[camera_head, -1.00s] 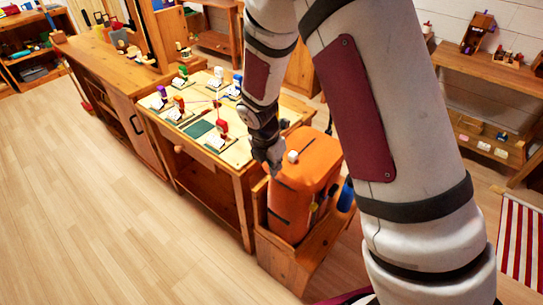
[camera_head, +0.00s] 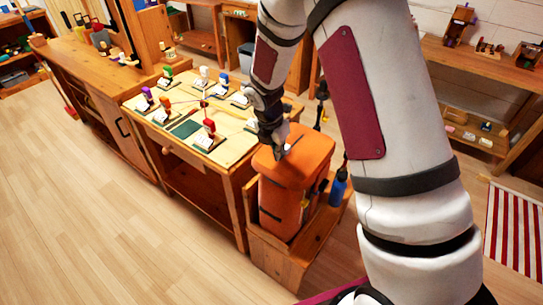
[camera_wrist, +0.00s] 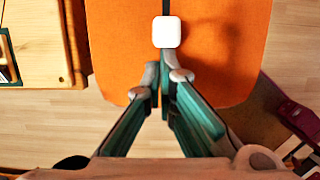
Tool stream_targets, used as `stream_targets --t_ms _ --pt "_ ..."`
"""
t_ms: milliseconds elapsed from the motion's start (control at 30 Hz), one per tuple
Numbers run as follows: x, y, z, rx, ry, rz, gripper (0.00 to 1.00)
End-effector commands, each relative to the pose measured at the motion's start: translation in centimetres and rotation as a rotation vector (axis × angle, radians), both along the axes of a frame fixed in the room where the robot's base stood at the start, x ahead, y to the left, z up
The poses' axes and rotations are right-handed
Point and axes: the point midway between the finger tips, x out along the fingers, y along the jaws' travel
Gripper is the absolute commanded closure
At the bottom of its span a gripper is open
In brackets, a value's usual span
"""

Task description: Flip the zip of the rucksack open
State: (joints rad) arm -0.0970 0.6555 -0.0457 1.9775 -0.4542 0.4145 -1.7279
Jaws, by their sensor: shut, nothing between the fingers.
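The orange rucksack (camera_head: 283,200) stands upright in a low wooden box beside the table. My gripper (camera_head: 280,152) is over the left part of its top in the head view. In the wrist view, the rucksack's orange top (camera_wrist: 225,50) fills the upper middle. A white square tab (camera_wrist: 167,31) sits on it at the near end of a dark strip (camera_wrist: 166,7), which looks like the zip line. My gripper (camera_wrist: 164,76) is shut and empty, its fingertips just below the tab in the picture. I cannot tell whether they touch the rucksack. The tab is not visible in the head view.
The wooden box (camera_head: 281,262) surrounds the rucksack's lower part. A blue bottle (camera_head: 338,188) is at its right side. A table (camera_head: 228,158) with several small coloured figures stands close on the left. The floor (camera_head: 100,210) at the left is clear.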

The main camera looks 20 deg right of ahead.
Motion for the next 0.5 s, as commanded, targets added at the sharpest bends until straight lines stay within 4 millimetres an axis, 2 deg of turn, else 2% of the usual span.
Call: stream_targets --t_ms 33,300,500 --pt "0.9 -1.1 -0.2 0.001 -0.003 -0.006 1.0" --pt "4.2 -5.6 -0.2 0.0 -0.003 -0.005 1.0" --pt "5.5 -7.7 -0.1 -0.001 -0.002 -0.001 1.0"
